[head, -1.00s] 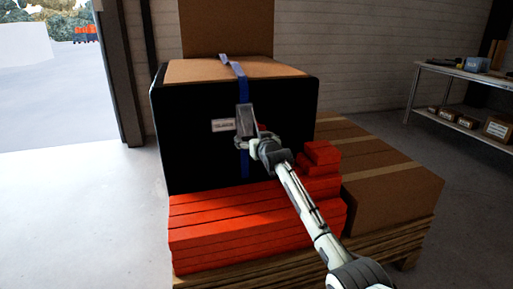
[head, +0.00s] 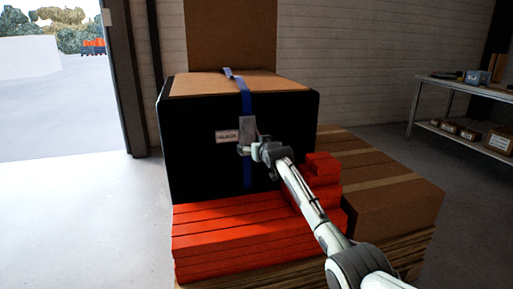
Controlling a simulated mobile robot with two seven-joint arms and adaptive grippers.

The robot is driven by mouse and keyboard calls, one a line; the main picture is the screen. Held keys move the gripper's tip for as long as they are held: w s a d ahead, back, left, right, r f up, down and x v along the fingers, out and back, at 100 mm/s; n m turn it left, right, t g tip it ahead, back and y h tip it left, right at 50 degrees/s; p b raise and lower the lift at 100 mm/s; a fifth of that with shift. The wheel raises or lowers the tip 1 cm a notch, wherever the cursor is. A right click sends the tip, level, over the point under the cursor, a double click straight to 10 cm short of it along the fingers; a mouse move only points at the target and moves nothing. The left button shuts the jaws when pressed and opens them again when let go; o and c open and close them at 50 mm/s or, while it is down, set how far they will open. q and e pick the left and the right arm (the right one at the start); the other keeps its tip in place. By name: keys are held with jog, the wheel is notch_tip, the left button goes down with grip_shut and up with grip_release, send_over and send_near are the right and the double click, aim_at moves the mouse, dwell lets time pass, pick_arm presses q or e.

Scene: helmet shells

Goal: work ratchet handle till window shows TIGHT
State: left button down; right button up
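A blue strap (head: 244,95) runs over the top and down the front of a large black case (head: 195,165). The grey ratchet handle (head: 247,129) sits on the strap at the case's front. A small white label window (head: 227,137) is just left of it; its lettering is too small to read. My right gripper (head: 246,149) is at the lower end of the handle, its arm coming in from the lower right. Whether its fingers are closed on the handle cannot be made out. My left gripper is not in view.
Red-orange slabs (head: 235,240) are stacked in front of the case, with smaller red blocks (head: 322,165) at right. Cardboard boxes (head: 395,200) lie on the wooden pallet to the right. A shelf (head: 450,135) stands at far right. The floor at left is clear.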

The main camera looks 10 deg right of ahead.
jog(key=shift+w+r, duration=0.15)
jog(key=shift+r, duration=0.6)
jog(key=o, duration=1.4)
jog(key=shift+o, duration=0.8)
jog(key=shift+f, duration=0.35)
jog(key=shift+s, duration=0.25)
jog(key=v, duration=1.1)
jog(key=shift+s, duration=0.35)
